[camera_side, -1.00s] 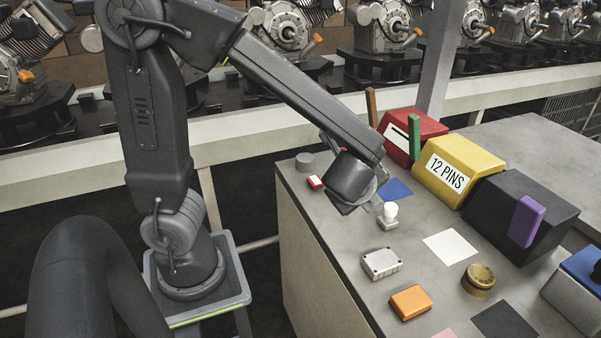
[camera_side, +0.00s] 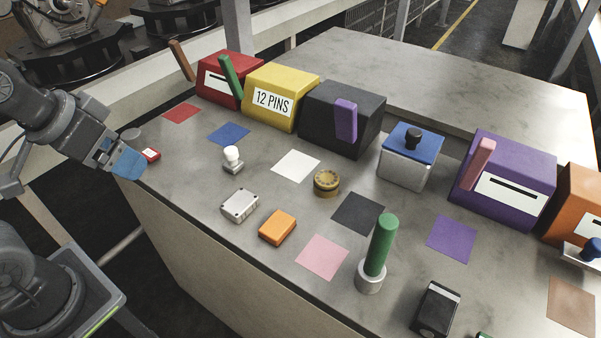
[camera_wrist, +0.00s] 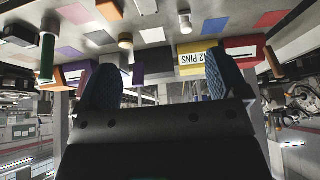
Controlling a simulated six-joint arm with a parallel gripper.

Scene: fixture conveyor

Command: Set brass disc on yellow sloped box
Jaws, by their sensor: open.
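The brass disc (camera_side: 326,183), a short round puck with a ridged dark-gold rim, lies on the grey table in the side view, right of the white square. The yellow sloped box (camera_side: 291,80), labelled "12 PINS", stands at the back between the red and black boxes. Its top shows no disc. My gripper (camera_side: 121,160) is at the table's left end, away from both, open and empty. In the wrist view, which is upside down, the blue-padded fingers of my gripper (camera_wrist: 160,80) are spread apart. The brass disc (camera_wrist: 125,41) and yellow box (camera_wrist: 192,56) show beyond them.
A small red-and-white block (camera_side: 151,155) lies close to my gripper. A white knob (camera_side: 232,158), white block (camera_side: 240,205) and orange block (camera_side: 277,227) lie left of the disc. A green stick (camera_side: 231,78) leans beside the yellow box. A tall green cylinder (camera_side: 382,245) stands in front.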

